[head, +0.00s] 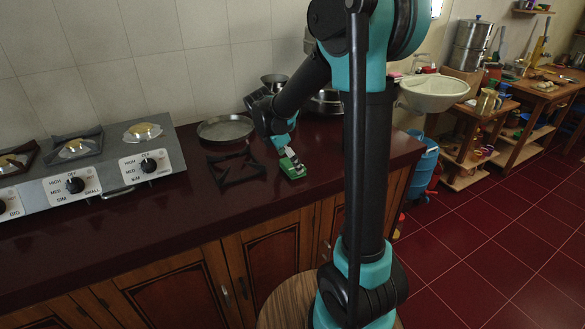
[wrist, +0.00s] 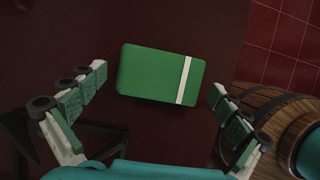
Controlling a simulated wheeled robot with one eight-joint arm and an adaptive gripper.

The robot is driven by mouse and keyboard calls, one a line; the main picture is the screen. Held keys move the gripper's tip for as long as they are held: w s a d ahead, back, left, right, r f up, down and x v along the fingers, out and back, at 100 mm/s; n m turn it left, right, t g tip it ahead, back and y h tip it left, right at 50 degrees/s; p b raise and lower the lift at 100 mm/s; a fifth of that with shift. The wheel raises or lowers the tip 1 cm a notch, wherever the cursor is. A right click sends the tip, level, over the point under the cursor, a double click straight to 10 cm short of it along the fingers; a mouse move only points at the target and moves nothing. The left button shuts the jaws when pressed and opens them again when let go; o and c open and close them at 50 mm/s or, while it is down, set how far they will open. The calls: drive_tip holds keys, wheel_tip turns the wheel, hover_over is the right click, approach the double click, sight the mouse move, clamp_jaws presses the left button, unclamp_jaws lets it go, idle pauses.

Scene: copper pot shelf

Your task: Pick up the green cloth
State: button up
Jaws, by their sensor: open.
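The green cloth (wrist: 150,72) is a flat, folded green rectangle with a white stripe near its right end. It lies on the dark red counter in the wrist view. It also shows as a small green patch (head: 294,170) below my gripper in the head view. My gripper (wrist: 158,86) is open, with one finger to the left of the cloth and one to the right, both apart from it in the picture. In the head view my gripper (head: 284,152) points down over the counter, and its exact height above the cloth is hard to tell.
A black burner grate (head: 236,168) stands just left of the cloth, with a shallow metal pan (head: 226,128) behind it. A stove (head: 98,165) is farther left. The wooden barrel (wrist: 262,108) is beyond the counter's edge. Bare counter lies in front of the grate.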

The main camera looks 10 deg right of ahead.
sight(291, 164)
drive_tip(key=shift+d+f, duration=0.15)
drive_tip(key=shift+f, duration=0.15)
drive_tip(key=shift+c, duration=0.5)
drive_tip(key=c, duration=0.9)
wheel_tip(291, 164, up, 20)
